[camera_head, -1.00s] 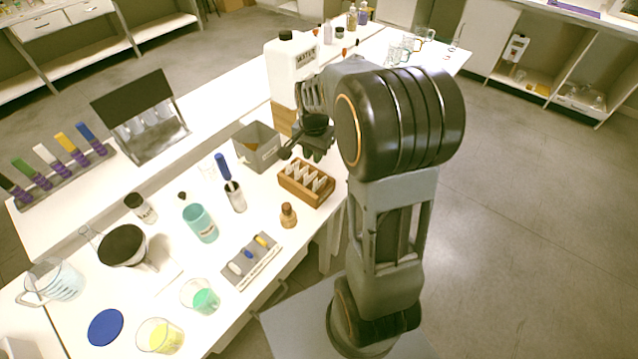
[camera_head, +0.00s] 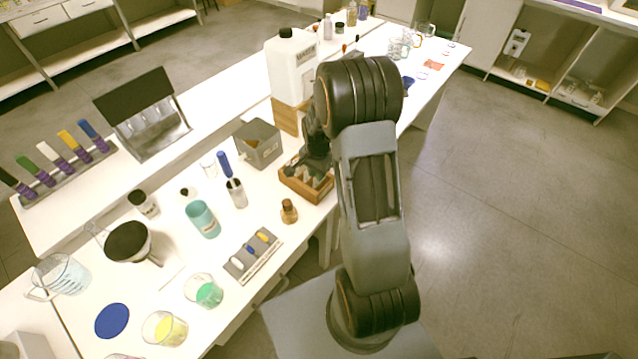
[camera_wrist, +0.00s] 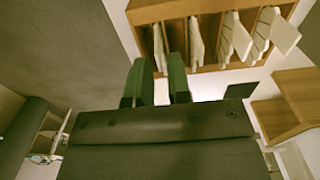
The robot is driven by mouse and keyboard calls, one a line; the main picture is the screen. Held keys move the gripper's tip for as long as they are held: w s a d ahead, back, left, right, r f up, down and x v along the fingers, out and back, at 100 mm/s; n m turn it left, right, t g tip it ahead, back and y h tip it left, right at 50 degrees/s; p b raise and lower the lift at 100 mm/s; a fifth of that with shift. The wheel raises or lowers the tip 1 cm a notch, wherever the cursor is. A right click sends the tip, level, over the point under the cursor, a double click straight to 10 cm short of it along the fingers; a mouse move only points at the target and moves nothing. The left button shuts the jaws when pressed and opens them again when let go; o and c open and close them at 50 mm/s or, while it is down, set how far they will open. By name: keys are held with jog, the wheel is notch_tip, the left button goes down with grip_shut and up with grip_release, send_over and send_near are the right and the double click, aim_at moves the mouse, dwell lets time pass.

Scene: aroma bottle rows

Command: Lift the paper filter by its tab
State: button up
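The paper filters are white folded pieces standing in the slots of a wooden rack (camera_head: 318,192). In the wrist view, the rack (camera_wrist: 185,10) is at the top. Several filters show there, among them a left one (camera_wrist: 158,48), a middle one (camera_wrist: 196,45) and a far-right one (camera_wrist: 284,36) with a part sticking out. In the head view, my gripper (camera_head: 298,168) is low over the rack and hides part of the filters.
A grey open box (camera_head: 258,146) stands left of the rack, and a white canister (camera_head: 290,66) on a wooden block stands behind. A small brown bottle (camera_head: 289,211) is in front. A funnel, beakers and a tool tray (camera_head: 252,258) occupy the bench's near left.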

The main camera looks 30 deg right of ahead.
jog(key=shift+f+p, duration=0.35)
jog(key=shift+f, duration=1.6)
grip_shut()
